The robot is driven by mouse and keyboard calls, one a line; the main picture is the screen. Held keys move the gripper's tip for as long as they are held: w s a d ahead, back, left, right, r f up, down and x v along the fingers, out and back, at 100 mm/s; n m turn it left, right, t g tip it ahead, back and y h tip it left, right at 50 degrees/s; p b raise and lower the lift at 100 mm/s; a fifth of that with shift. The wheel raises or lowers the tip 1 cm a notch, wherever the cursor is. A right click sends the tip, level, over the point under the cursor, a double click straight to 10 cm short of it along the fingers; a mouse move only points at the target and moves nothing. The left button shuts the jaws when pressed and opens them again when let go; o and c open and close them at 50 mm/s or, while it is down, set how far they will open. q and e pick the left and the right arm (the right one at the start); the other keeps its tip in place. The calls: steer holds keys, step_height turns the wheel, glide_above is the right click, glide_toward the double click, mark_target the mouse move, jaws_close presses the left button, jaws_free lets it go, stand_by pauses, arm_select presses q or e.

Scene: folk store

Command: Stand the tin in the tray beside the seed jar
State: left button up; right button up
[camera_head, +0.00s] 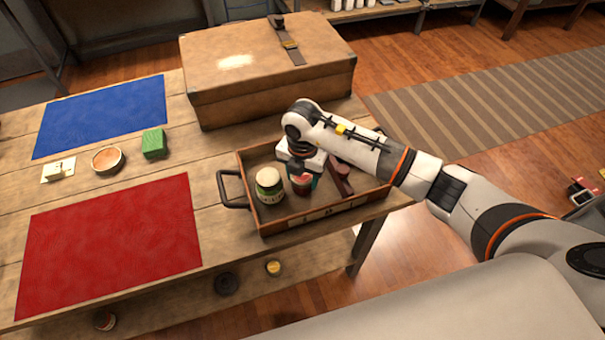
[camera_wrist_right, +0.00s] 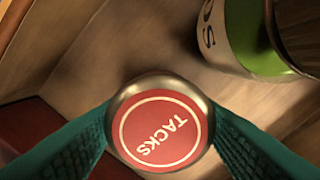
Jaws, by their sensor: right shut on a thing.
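The tin (camera_head: 301,186) is small and red; in the right wrist view its round red lid reads TACKS (camera_wrist_right: 160,130). My right gripper (camera_head: 303,175) is shut on it from above, one teal finger on each side. The tin is inside the wooden tray (camera_head: 277,224), just right of the seed jar (camera_head: 269,187), and looks upright. I cannot tell whether its base touches the tray floor. My left gripper is not in view.
A dark red-brown object (camera_head: 341,180) lies in the tray's right part. A brown suitcase (camera_head: 250,75) stands behind the tray. Left are a red mat (camera_head: 110,240), blue mat (camera_head: 100,115), green block (camera_head: 153,143), round dish (camera_head: 107,159) and pale small piece (camera_head: 58,169).

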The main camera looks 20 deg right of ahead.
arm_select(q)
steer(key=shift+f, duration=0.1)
arm_select(e)
steer(key=shift+f, duration=0.1)
steer(key=o, duration=0.6)
steer(key=shift+f, duration=0.1)
steer(key=o, duration=0.3)
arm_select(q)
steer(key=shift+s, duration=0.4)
arm_select(e)
steer(key=shift+o, duration=0.5)
steer(key=shift+r, duration=0.4)
arm_select(q)
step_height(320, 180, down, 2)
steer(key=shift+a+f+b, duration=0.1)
steer(key=shift+b, duration=1)
arm_select(e)
step_height(320, 180, up, 12)
steer(key=shift+f, duration=0.2)
